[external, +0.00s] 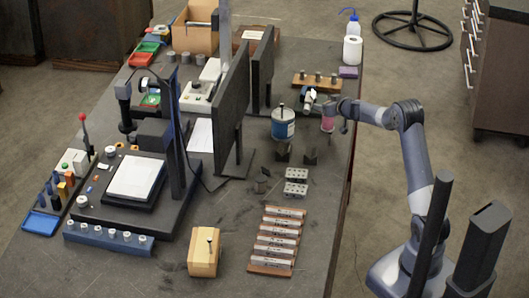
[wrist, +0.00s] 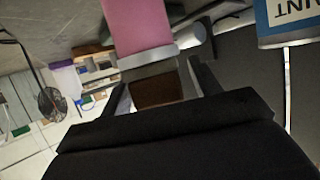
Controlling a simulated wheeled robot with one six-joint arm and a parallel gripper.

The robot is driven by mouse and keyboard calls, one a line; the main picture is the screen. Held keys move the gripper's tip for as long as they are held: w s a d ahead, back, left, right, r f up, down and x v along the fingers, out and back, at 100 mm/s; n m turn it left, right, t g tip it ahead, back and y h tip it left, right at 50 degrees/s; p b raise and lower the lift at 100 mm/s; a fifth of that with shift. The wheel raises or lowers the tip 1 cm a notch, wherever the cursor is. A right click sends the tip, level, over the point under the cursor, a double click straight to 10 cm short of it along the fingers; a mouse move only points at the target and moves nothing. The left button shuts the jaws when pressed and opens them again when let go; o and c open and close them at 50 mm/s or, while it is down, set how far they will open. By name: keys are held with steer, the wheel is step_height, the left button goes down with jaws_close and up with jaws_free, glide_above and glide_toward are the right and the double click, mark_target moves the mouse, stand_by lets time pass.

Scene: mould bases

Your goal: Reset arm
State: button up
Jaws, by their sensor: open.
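My gripper (external: 336,110) is over the right part of the dark workbench, at the end of my arm reaching in from the right. A pink item (external: 328,122) is right at its tip, beside the blue and white tin (external: 283,123). In the wrist view my gripper (wrist: 160,84) has its black fingers apart, with the pink item (wrist: 138,25) in the space between or just beyond them. A pale band and a brown part show below the pink. I cannot tell whether the fingers touch it. The tin's lettered label (wrist: 290,18) is at the top right.
Dark upright panels (external: 233,105) stand left of the tin. A wooden block with pegs (external: 317,80) and a white bottle (external: 352,48) are behind my gripper. Perforated grey blocks (external: 296,181) and a rack of rods (external: 275,240) lie nearer. Open floor is right of the bench.

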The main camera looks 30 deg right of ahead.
step_height(320, 180, up, 10)
steer(key=p, duration=0.6)
steer(key=shift+s, duration=0.1)
steer(key=shift+s+a+r, duration=0.1)
steer(key=shift+r, duration=0.15)
steer(key=s+a+f+n+g+y+b, duration=0.2)
steer(key=s+a+f+n+y+b, duration=0.1)
steer(key=s+a, duration=0.3)
steer(key=s+a+f+n+g+y+b, duration=0.2)
steer(key=s+a+f+n+y+b, duration=0.1)
steer(key=s+a, duration=0.4)
steer(key=s+a+f+n+g+y+b, duration=0.1)
steer(key=s+a+f+n+y+b, duration=0.3)
steer(key=s, duration=0.4)
steer(key=shift+s+a+f+n+g+y, duration=0.15)
steer(key=shift+a+f+n+g+y, duration=0.1)
steer(key=shift+a+f, duration=0.35)
steer(key=shift+s+a+f+n+g+y, duration=0.15)
steer(key=shift+a+f+n+y, duration=0.1)
steer(key=shift+a+f, duration=0.35)
steer(key=shift+f, duration=0.65)
